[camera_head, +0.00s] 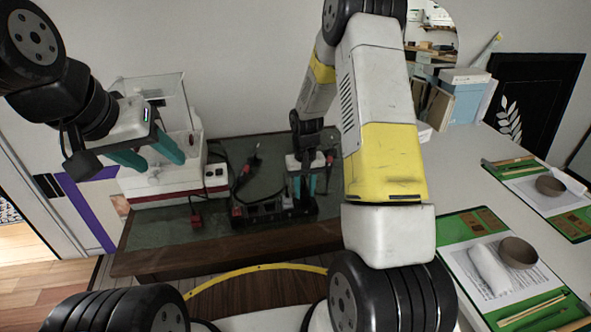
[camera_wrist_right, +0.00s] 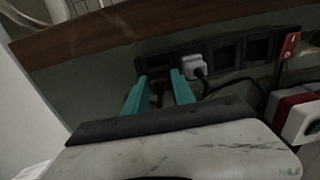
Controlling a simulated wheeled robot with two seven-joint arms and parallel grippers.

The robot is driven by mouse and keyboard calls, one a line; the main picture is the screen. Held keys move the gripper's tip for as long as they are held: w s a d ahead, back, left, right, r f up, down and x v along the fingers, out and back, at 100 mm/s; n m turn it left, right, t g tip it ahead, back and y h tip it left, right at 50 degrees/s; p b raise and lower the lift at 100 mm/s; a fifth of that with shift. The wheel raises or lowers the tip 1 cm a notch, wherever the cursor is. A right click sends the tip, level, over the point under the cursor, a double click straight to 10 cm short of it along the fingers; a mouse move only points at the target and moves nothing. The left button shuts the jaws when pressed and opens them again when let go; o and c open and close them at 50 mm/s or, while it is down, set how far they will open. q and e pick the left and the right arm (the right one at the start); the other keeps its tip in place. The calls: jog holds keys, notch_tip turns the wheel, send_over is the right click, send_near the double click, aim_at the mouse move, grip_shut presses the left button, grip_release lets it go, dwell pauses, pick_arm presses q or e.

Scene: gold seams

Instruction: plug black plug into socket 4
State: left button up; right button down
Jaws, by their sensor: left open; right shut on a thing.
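My right gripper (camera_head: 302,188) points down over the right end of the black power strip (camera_head: 262,211). In the right wrist view its teal fingers (camera_wrist_right: 160,92) are shut on a dark thing, seemingly the black plug (camera_wrist_right: 159,94), at the strip's left end. The fingers hide most of it, and I cannot tell whether it is seated in a socket. A white plug (camera_wrist_right: 195,64) sits in the socket beside it. Open sockets (camera_wrist_right: 226,54) lie further right on the strip (camera_wrist_right: 241,50). My left gripper (camera_head: 148,158) is open and empty, in front of the white machine.
The white machine (camera_head: 160,188) with a clear tank stands left on the dark green bench top (camera_head: 152,228). A red plug (camera_head: 196,219) lies in front of it. Black cables (camera_head: 238,182) lie behind the strip. A red switch (camera_wrist_right: 291,43) marks one strip end.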

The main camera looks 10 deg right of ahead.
aim_at(305, 189)
jog(key=shift+f, duration=0.5)
jog(key=shift+f, duration=0.55)
dwell(1.6)
jog(key=c, duration=1)
grip_release()
jog(key=shift+o, duration=0.2)
jog(key=shift+r, duration=0.1)
notch_tip(305, 189, up, 8)
jog(key=shift+f, duration=0.25)
